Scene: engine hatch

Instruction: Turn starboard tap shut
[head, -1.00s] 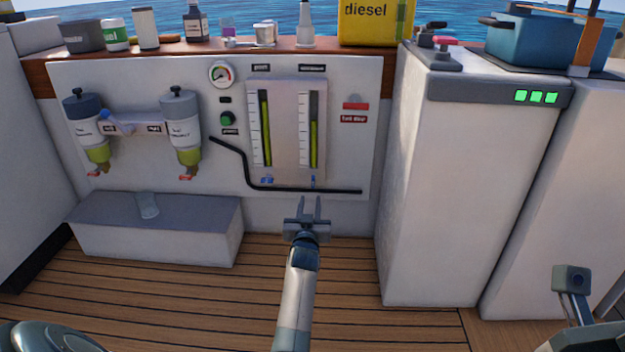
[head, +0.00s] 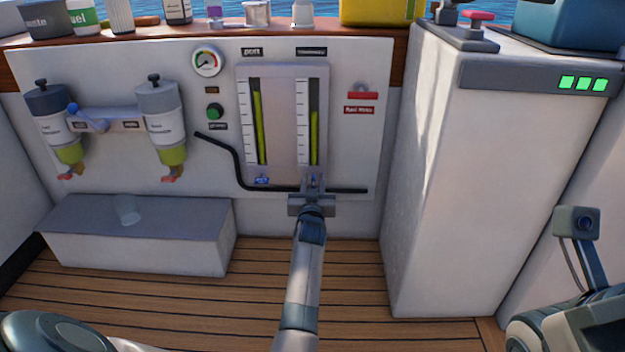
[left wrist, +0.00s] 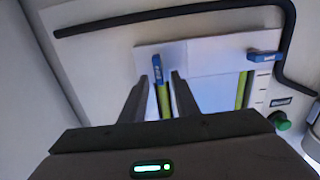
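The starboard tap is a small blue lever (left wrist: 157,66) under the right-hand sight tube; in the left wrist view it lies in line with the green tube. It also shows in the head view (head: 313,181), partly hidden by my fingers. The port tap (head: 262,181) is a blue lever lying crosswise, also in the left wrist view (left wrist: 264,57). My left gripper (head: 313,178) is open, its fingertips close to the starboard tap, which appears between them and nearer the left fingertip in the wrist view. Contact cannot be told. My right gripper's fingers are not visible.
A black hose (head: 240,168) runs along the panel just below the gauge board (head: 284,110). A green button (head: 214,111) and dial (head: 206,61) are left of it. A white cabinet (head: 440,180) stands close on the right; a low box (head: 140,245) is at left.

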